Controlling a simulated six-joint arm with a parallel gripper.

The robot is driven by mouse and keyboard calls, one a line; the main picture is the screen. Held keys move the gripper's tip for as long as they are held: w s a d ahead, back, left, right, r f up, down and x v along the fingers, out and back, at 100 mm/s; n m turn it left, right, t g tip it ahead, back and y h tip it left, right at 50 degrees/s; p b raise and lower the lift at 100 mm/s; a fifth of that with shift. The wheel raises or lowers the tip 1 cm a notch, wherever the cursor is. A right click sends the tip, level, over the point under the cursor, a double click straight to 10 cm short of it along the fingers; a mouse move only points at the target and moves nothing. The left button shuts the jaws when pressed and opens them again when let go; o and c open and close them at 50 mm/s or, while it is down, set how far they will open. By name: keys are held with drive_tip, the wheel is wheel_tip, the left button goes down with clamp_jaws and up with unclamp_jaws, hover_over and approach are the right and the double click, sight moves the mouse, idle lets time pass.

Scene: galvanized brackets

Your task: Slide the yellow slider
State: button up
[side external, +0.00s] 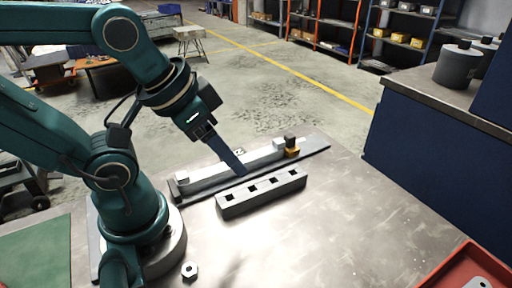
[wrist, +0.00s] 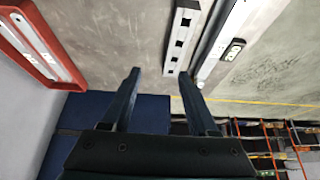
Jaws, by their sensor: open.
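The yellow slider (side external: 292,153) sits at the right end of a pale rail (side external: 225,169) in the side external view, with a dark block or knob on or behind it. The rail lies on a dark base strip on the bench. My gripper (side external: 242,171) points down over the middle of the rail, left of the slider and apart from it. In the wrist view my gripper (wrist: 159,72) shows two separated fingers with nothing between them. The pale rail (wrist: 212,62) runs there to the right of the fingers. I cannot make out the slider in that view.
A grey block with several square holes (side external: 232,207) lies in front of the rail. A hex nut (side external: 189,270) is near the front edge. A red tray (side external: 437,276) is at the lower right. The bench between block and tray is clear.

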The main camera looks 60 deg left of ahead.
drive_tip(key=w+r+m+t, duration=0.15)
drive_tip(key=w+r, duration=0.25)
drive_tip(key=w, duration=0.4)
drive_tip(key=n+g, duration=0.2)
drive_tip(key=g, duration=0.1)
hover_over(289, 136)
drive_tip(key=s, duration=0.2)
drive_tip(key=shift+m, duration=0.25)
wheel_tip(289, 136, down, 11)
drive_tip(key=shift+r, duration=0.1)
drive_tip(key=shift+x, duration=2.5)
clamp_jaws()
drive_tip(key=shift+s+r, duration=0.1)
